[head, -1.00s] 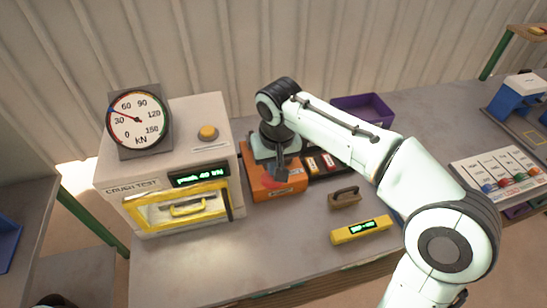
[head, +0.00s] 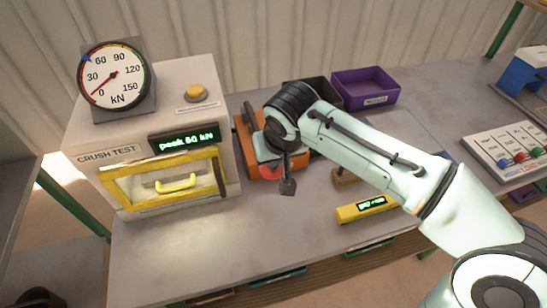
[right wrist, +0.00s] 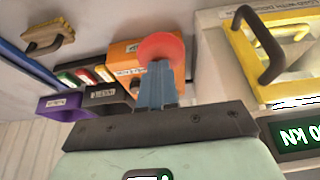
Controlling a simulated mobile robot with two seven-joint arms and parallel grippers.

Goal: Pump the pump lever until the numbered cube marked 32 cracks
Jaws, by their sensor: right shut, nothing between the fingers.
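The crush test press (head: 185,85) stands at left with its yellow-framed door (head: 165,182) shut. Its display reads about "peak 50 kN". The gauge (head: 113,75) needle points near 0, with a blue marker around 50. The numbered cube marked 32 is not visible. The orange pump (head: 262,168) sits beside the press, partly covered by my right arm. The red round end of the pump lever (head: 270,173) shows beside my right gripper (head: 288,187), which is shut and empty. In the right wrist view the red end (right wrist: 160,48) lies just beyond the shut fingertips.
A yellow device with a green display (head: 366,207) and a brown-handled block (head: 345,179) lie to the right. Purple (head: 365,88) and black (head: 312,93) bins stand behind. The front table area is clear.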

